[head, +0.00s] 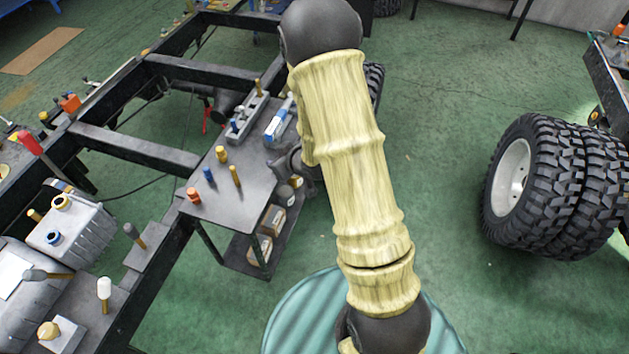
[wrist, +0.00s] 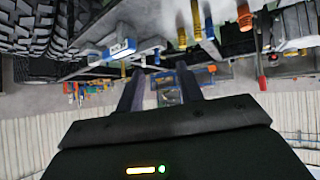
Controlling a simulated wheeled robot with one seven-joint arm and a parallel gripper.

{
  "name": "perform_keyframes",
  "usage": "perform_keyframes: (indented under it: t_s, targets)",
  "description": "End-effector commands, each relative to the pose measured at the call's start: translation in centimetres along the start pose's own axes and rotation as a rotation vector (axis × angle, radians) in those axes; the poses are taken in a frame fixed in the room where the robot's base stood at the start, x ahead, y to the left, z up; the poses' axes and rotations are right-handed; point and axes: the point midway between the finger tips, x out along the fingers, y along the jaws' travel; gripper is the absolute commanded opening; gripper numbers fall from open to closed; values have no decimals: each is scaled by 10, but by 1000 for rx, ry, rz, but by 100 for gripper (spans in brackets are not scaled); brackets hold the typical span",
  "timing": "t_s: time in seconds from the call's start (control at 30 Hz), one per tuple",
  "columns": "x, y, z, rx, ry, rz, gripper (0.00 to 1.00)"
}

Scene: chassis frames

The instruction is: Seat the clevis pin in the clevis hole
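My gripper (wrist: 160,75) shows in the wrist view with its two dark fingers apart and nothing seen held between them. In the head view my arm hides most of it. Several pins stand on a dark cart top (head: 239,201): a slim brass pin (head: 236,175), a blue one (head: 208,175), an orange one (head: 193,195) and a stout yellow one (head: 222,154). I cannot tell which is the clevis pin. A grey block (head: 248,114) at the cart's far end carries a brass pin (head: 259,88) and a blue pin (head: 234,127). No clevis hole can be made out.
A blue-and-white object (head: 278,121) lies beside the block. The black chassis frame (head: 130,147) runs along the cart's left, with a grey box (head: 85,240) and mallets. Boxes (head: 260,248) sit on the lower shelf.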

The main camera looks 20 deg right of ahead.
Motion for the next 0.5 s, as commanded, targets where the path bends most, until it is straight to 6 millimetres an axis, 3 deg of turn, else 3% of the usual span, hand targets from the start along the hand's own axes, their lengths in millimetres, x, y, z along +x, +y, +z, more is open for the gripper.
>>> perform_keyframes:
  t_s: [0.07, 0.27, 0.5]
  targets:
    - [-23, 9, -6, 30, -71, 51, 37]
    - [-86, 20, -1, 148, -273, 148, 37]
    - [-173, -1, 14, 324, -502, 185, 37]
